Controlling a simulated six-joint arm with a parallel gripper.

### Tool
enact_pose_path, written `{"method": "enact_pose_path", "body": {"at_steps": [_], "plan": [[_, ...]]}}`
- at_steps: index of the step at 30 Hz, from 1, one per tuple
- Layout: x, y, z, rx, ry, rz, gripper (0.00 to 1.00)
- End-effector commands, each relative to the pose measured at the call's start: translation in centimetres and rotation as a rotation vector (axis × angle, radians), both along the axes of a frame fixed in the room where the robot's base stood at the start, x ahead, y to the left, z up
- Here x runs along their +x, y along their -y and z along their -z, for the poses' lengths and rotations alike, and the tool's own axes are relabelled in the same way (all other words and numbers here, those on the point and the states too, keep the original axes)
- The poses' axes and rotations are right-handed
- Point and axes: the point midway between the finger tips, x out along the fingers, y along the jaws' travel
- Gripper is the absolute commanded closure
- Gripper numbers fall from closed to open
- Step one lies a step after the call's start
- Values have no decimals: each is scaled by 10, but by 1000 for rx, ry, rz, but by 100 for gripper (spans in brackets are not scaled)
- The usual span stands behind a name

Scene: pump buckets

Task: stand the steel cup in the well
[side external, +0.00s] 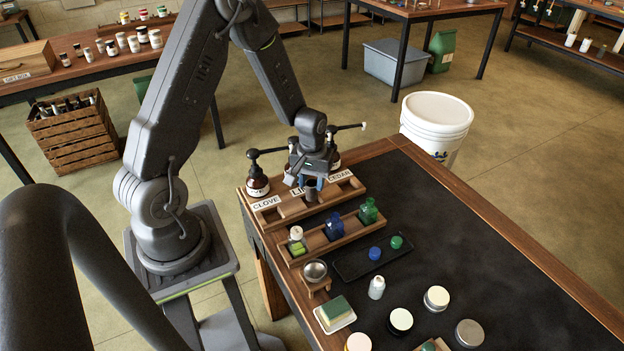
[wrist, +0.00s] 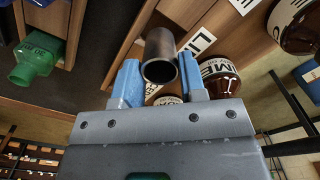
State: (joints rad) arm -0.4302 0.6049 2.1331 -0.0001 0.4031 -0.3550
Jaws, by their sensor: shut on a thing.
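The steel cup (wrist: 160,58) is a small dark metal cylinder. In the wrist view it sits between the two blue fingertips of my gripper (wrist: 158,84), its round open mouth showing. In the side view my gripper (side external: 309,182) is shut on the cup (side external: 312,192) over the middle of the labelled wooden rack (side external: 292,215). I cannot tell whether the cup's base touches the rack.
A brown CLOVE pump bottle (side external: 257,183) stands at the rack's left; another is partly behind my gripper. A second rack holds a blue bottle (side external: 335,225) and a green bottle (side external: 369,211). A black tray (side external: 353,262) holds two caps.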

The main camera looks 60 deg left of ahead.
Motion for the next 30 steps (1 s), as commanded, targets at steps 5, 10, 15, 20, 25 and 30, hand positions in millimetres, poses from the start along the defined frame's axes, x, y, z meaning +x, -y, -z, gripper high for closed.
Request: {"method": "enact_pose_path", "body": {"at_steps": [5, 10, 15, 20, 25, 30], "plan": [[0, 0, 6, -1, -1, 0, 83], [0, 0, 10, -1, -1, 0, 83], [0, 0, 15, 0, 0, 0, 83], [0, 0, 15, 0, 0, 0, 83], [0, 0, 15, 0, 0, 0, 83], [0, 0, 15, 0, 0, 0, 83]]}}
